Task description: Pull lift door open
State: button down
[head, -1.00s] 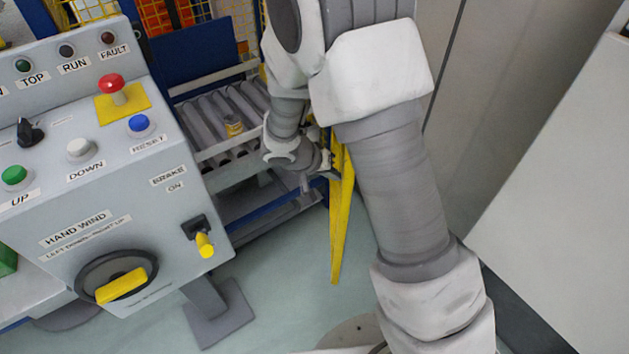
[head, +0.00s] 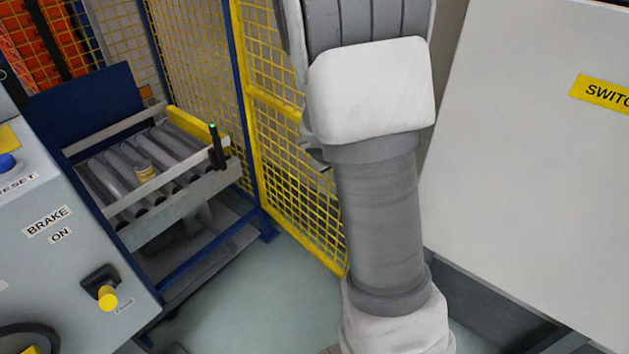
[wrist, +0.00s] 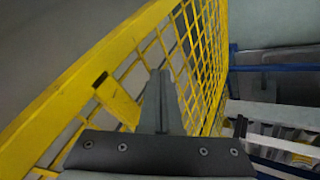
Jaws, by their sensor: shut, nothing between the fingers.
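The lift door is a yellow-framed mesh panel (head: 292,185). In the head view it stands swung out from the blue post, with the conveyor opening uncovered to its left. Its far edge is hidden behind my arm. In the wrist view the door's yellow frame (wrist: 85,80) runs diagonally, with mesh to its right. A short yellow bar (wrist: 117,102), apparently the handle, sticks out by the frame. My gripper (wrist: 160,85) is shut and empty, its fingers together close to the bar and mesh. I cannot tell if they touch the door. My gripper is hidden in the head view.
A blue post (head: 243,110) stands beside the door. A grey control panel (head: 60,235) is at left, a pale cabinet (head: 530,160) at right. Floor is clear between.

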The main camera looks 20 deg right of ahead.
jog(key=shift+w+d+p, duration=0.1)
jog(key=shift+w+d, duration=0.2)
jog(key=shift+d, duration=0.65)
jog(key=shift+w+d+p, duration=0.1)
jog(key=shift+w+d, duration=0.25)
jog(key=shift+d, duration=0.55)
jog(key=shift+w+d+p, duration=0.1)
jog(key=shift+w+d, duration=0.2)
jog(key=shift+d, duration=0.65)
jog(key=shift+r, duration=0.15)
